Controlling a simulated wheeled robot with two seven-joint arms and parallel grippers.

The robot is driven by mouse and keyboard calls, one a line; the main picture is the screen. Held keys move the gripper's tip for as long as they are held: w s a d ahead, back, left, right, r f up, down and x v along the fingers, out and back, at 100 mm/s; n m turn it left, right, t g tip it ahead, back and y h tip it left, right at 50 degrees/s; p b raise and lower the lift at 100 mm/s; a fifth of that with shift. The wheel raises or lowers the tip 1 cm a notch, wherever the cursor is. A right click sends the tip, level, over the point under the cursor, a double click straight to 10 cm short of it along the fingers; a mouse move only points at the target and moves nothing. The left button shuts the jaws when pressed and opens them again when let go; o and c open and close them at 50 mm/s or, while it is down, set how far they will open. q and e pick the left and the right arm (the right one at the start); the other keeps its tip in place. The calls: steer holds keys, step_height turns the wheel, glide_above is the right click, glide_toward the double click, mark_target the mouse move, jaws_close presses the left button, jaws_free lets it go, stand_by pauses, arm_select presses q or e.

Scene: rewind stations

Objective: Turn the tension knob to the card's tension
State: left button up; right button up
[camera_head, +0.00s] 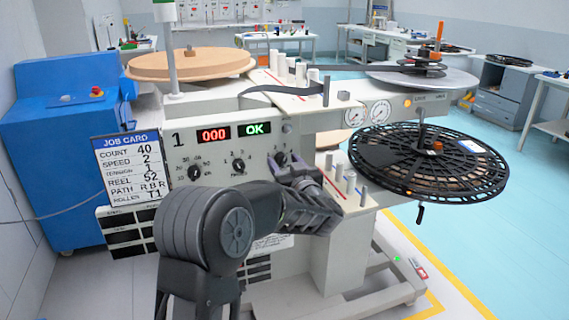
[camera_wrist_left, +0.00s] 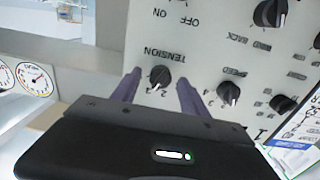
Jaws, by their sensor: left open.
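The job card (camera_head: 127,168) hangs at the left of the machine's front panel and reads tension 1, speed 2, count 40. The black tension knob (camera_head: 280,157) is the right one of the row of knobs on the panel; it also shows in the left wrist view (camera_wrist_left: 160,76), under the word TENSION, upside down there. My left gripper (camera_head: 289,167) is open in front of the panel; in the wrist view its two fingers (camera_wrist_left: 159,88) are on either side of the tension knob, with gaps. The knob's exact setting is too small to read. My right gripper is not in view.
The speed knob (camera_wrist_left: 228,92) sits close beside one finger. White rollers (camera_head: 350,182) stand right of the gripper. A black reel (camera_head: 428,162) juts out further right.

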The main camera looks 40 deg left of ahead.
arm_select(q)
jaws_close()
stand_by(0.4)
stand_by(0.4)
steer(key=n+b, duration=0.4)
steer(key=n, duration=0.1)
steer(key=shift+s+f+n, duration=0.1)
steer(key=shift+f+n, duration=0.1)
steer(key=shift+n, duration=0.1)
steer(key=n+b, duration=0.4)
steer(key=n, duration=0.1)
steer(key=shift+f+b, duration=0.1)
steer(key=shift+b, duration=0.3)
steer(key=n+b, duration=0.3)
steer(key=n, duration=0.1)
steer(key=shift+a+n+b, duration=0.1)
steer(key=shift+n+b, duration=1.2)
steer(key=shift+n, duration=0.5)
